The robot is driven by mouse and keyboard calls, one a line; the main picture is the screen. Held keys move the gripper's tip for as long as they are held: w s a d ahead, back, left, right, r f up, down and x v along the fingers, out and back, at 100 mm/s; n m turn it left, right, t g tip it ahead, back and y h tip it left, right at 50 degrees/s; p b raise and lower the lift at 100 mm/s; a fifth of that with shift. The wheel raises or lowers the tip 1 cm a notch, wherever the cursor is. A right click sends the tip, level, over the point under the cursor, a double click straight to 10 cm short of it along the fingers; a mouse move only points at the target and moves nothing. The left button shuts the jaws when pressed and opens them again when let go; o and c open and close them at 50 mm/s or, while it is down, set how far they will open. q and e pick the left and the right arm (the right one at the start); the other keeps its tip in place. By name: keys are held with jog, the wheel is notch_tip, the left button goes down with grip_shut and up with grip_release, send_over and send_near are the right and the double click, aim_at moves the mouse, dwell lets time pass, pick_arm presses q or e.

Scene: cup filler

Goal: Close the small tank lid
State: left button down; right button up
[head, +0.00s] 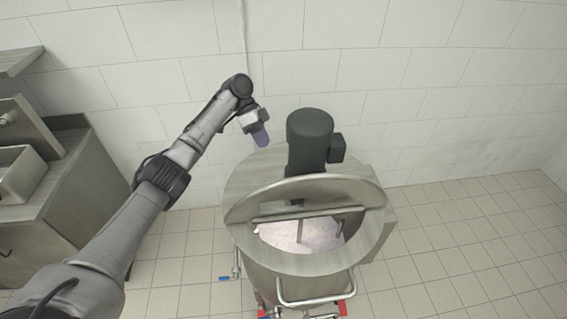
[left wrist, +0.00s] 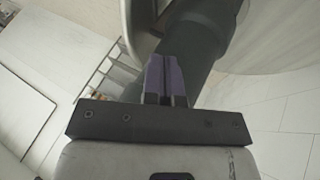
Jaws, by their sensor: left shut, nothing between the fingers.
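The small tank (head: 285,288) is a round steel vessel on a frame, with pale contents and a stirrer visible inside. Its lid (head: 250,205) stands raised and tilted at the opening, behind the front rim, so the tank is open. A dark motor (head: 310,140) stands upright on the top behind the lid. My left gripper (head: 262,138) is above the back left of the tank, left of the motor, apart from the lid in the head view. In the left wrist view, its purple fingers (left wrist: 167,78) are together and empty, with the dark motor (left wrist: 205,40) beyond them. My right gripper is not in view.
A tiled wall (head: 400,80) is behind the tank. A blue-handled valve (head: 224,278) sticks out low on the tank's left. The tiled floor (head: 480,240) at the right is clear.

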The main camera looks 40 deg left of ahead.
aim_at(283, 189)
pick_arm(q)
jog(key=shift+s+d+f+p, duration=0.45)
jog(key=shift+d+f+p, duration=0.1)
jog(key=shift+d+f, duration=0.85)
jog(key=shift+s+d+f+p, duration=0.4)
jog(key=shift+d+f+p, duration=0.2)
jog(key=shift+d+f, duration=0.75)
jog(key=shift+s+d+f+p, duration=0.5)
jog(key=shift+d+f, duration=0.75)
jog(key=shift+d, duration=0.3)
jog(key=shift+d, duration=0.2)
